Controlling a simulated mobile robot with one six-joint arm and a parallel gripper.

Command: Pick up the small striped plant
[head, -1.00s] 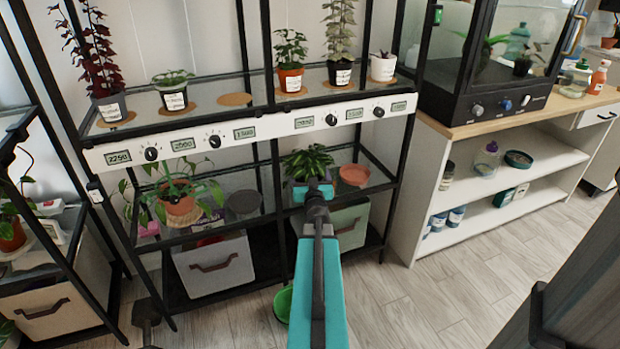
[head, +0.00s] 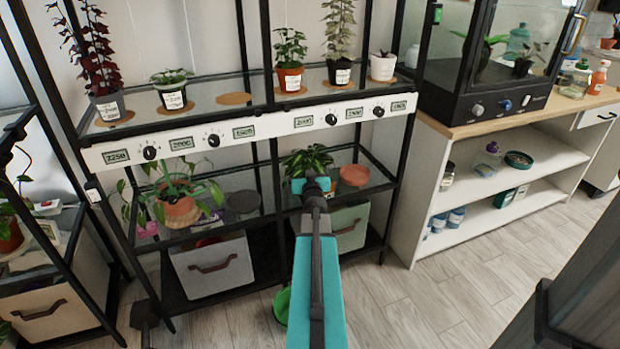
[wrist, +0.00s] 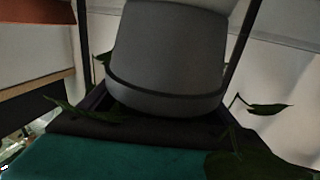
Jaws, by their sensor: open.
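A leafy green plant (head: 307,160) stands on the lower glass shelf, right bay; I cannot make out clear stripes on its leaves. My gripper (head: 312,184) is right in front of it and hides its pot in the head view. In the wrist view a plain grey pot (wrist: 168,50) with a thick rim fills the middle, very close, with a few dark leaves (wrist: 268,108) around it. My gripper is open; I cannot tell whether the fingers touch the pot.
A terracotta saucer (head: 354,175) lies close to the right of the plant. A black shelf post (head: 279,190) stands to the left. The control strip (head: 250,131) and upper shelf are above. A trailing plant (head: 176,190) fills the left bay.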

